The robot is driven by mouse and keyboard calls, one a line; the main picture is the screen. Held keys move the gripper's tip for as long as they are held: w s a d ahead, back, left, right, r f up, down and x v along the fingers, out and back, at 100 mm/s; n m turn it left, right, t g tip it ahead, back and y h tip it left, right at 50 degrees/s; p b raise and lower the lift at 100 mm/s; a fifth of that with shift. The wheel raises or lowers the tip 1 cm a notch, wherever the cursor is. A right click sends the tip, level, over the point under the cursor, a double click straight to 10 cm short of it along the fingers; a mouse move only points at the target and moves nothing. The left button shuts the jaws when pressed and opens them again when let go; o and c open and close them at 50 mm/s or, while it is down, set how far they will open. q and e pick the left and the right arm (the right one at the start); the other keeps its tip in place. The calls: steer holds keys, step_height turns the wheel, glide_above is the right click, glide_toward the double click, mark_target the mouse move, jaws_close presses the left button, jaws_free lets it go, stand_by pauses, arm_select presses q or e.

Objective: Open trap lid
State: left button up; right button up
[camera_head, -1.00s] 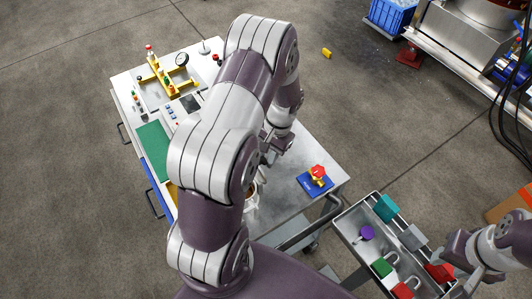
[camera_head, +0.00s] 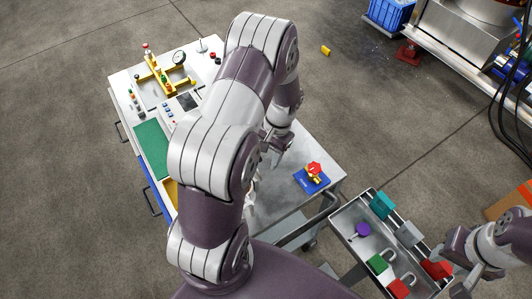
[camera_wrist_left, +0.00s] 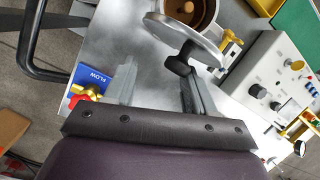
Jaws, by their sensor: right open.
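In the left wrist view, the trap lid (camera_wrist_left: 187,40) is a round grey metal disc with a black knob (camera_wrist_left: 178,63) on its near side. It stands tilted beside the brown round opening of the trap (camera_wrist_left: 203,10), whose inside partly shows. My left gripper (camera_wrist_left: 157,57) has its fingers apart; the right-hand finger is close to the knob, and I cannot tell whether they touch. In the head view my left gripper (camera_head: 270,152) hangs over the cart, and my arm hides most of the trap.
A blue FLOW block with a red-handled brass valve (camera_head: 313,172) sits on the cart top (camera_head: 295,200). A metal tray (camera_head: 345,222) with coloured padlocks and blocks stands to the right. A panel with gauge and yellow fixture (camera_head: 165,75) is at the far left.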

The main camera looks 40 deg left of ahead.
arm_select(q)
steer(key=shift+a, duration=0.3)
steer(key=p+v, duration=0.1)
steer(key=v, duration=1.1)
steer(key=shift+r+p, duration=0.4)
